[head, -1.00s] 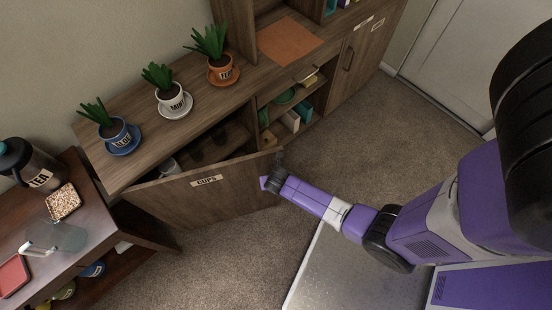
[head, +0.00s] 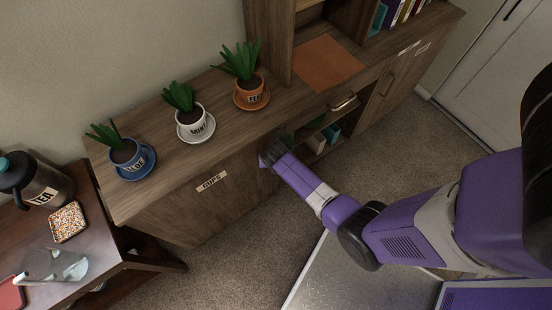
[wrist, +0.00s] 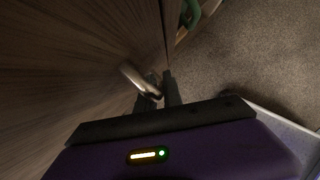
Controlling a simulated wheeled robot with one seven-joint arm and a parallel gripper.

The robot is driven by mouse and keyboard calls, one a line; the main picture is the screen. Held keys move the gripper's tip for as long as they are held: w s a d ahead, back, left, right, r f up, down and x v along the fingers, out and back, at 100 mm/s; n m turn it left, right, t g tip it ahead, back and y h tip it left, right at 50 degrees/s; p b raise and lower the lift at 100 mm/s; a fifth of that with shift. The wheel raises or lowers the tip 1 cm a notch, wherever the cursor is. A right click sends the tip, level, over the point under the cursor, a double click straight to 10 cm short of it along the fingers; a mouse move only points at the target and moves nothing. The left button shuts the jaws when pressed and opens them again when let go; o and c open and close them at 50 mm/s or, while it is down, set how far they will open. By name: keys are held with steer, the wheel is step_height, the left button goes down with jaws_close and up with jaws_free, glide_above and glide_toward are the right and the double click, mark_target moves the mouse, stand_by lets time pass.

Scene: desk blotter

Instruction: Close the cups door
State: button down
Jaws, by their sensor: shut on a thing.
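The brown wooden cups door (head: 200,212), with its CUPS label (head: 211,182), stands flush or nearly flush with the cabinet front in the head view. No wide gap shows along its top edge, and the inside of its compartment is hidden. My gripper (head: 275,147) is at the door's right edge. In the wrist view, the dark fingers of my gripper (wrist: 158,92) are shut on the metal door handle (wrist: 138,80). The handle itself is hidden by my gripper in the head view.
Potted plants labelled ALOE (head: 127,155), MINT (head: 191,116) and FERN (head: 249,91) stand on the cabinet top (head: 165,170). Open shelves lie just right of my gripper. A side table (head: 95,240) with a tea jug (head: 37,185) stands at left. The carpet (head: 235,245) before the door is clear.

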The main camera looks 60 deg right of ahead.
steer(key=shift+w+d+r, duration=0.2)
steer(key=shift+w+d, duration=0.05)
steer(key=c, duration=1.5)
jaws_free()
steer(key=shift+w+a, duration=0.1)
steer(key=shift+w, duration=0.05)
steer(key=shift+w+a, duration=0.15)
steer(key=shift+a, duration=0.05)
steer(key=shift+r, duration=0.15)
steer(key=shift+a+r, duration=0.1)
steer(key=shift+r, duration=0.15)
steer(key=v, duration=0.2)
steer(key=p+v, duration=0.1)
steer(key=v, duration=0.1)
steer(key=s+v, duration=0.1)
steer(key=v, duration=0.2)
steer(key=shift+f, duration=0.1)
steer(key=shift+s, duration=0.1)
